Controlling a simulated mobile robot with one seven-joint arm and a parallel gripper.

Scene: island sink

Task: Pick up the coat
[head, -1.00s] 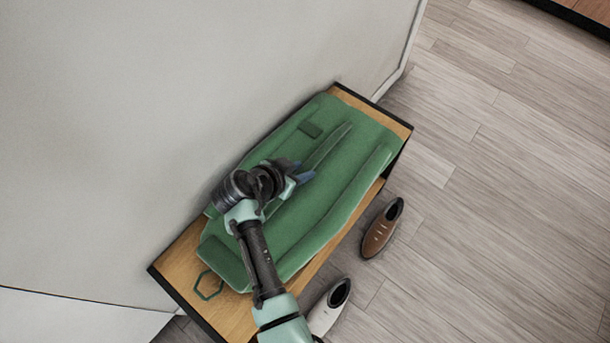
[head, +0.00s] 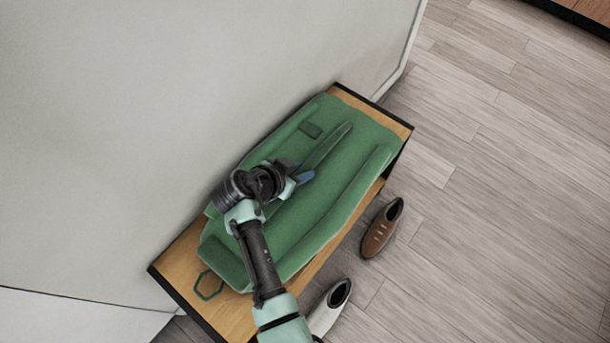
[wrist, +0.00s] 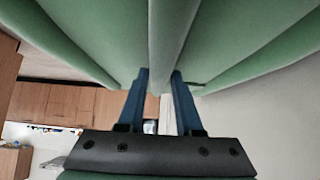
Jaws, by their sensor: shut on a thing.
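The green coat (head: 331,190) lies flat along the wooden bench top, with raised lengthwise folds and a hexagonal loop at its near left end. My gripper (head: 303,175) is over the middle of the coat. In the wrist view, the green cloth (wrist: 85,35) fills the upper part. The two blue fingers of my gripper (wrist: 160,85) are on either side of a raised fold of the coat and shut on it. The fingertips are partly hidden by the cloth and, in the head view, by my wrist.
The bench (head: 178,264) stands against a pale wall (head: 190,90). A brown shoe (head: 380,232) and a white shoe (head: 328,312) stand on the floor along the bench's right side. The wooden floor (head: 500,200) to the right is clear.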

